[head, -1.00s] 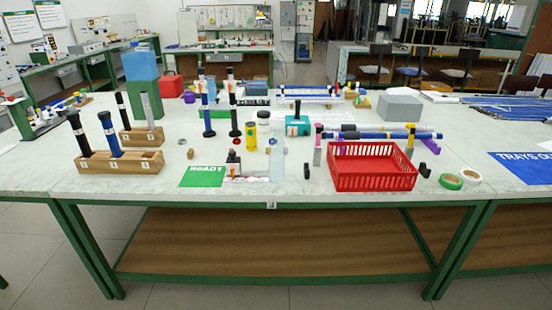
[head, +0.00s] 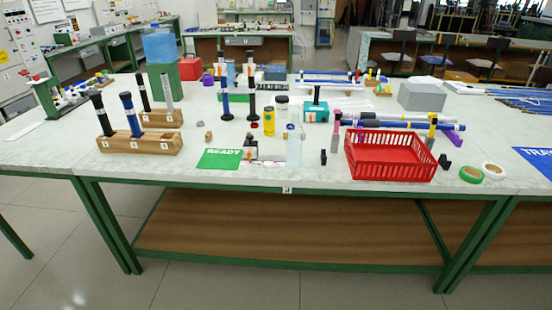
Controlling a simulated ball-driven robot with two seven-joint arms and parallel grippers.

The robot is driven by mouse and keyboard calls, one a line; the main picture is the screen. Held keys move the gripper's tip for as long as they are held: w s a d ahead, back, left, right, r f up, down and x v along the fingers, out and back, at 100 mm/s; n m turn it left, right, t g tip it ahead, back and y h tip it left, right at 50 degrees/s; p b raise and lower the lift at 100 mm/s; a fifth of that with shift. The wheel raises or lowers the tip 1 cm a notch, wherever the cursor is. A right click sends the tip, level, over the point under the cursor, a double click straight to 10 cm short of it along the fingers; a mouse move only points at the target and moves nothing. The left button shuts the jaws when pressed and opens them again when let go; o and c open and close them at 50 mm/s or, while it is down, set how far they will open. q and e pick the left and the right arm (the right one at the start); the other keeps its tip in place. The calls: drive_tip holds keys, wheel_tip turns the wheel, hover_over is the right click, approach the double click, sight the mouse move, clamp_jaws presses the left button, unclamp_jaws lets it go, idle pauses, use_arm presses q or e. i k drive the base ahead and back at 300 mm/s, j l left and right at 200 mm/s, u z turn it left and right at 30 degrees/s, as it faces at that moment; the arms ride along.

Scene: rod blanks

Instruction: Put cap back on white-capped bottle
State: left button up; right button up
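A small whitish bottle (head: 282,107) with a dark band near its top stands upright in the middle of the table. A yellow bottle (head: 269,121) stands just in front of it, to the left. A pale, see-through upright piece (head: 294,150) stands near the front edge; I cannot tell what it is. Small round pieces lie nearby, including a blue ring (head: 290,126) and a dark red piece (head: 254,124). At this size I cannot tell which bottle is the white-capped one or which piece is its cap. Neither of my grippers is in view.
A red basket (head: 390,174) stands front right, with tape rolls (head: 471,174) beside it. Wooden blocks (head: 166,145) holding rods stand at left. A green READY mat (head: 219,158) lies near the front. Two tall dark rods (head: 224,106) stand left of the bottles.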

sight(294, 132)
drive_tip(key=i+j+z, duration=0.25)
drive_tip(key=j+z, duration=0.15)
drive_tip(key=j, duration=0.35)
drive_tip(key=i+j+z, duration=0.1)
drive_tip(key=j+z, duration=0.25)
drive_tip(key=j, duration=0.4)
drive_tip(key=j+z, duration=0.4)
drive_tip(key=j, duration=0.45)
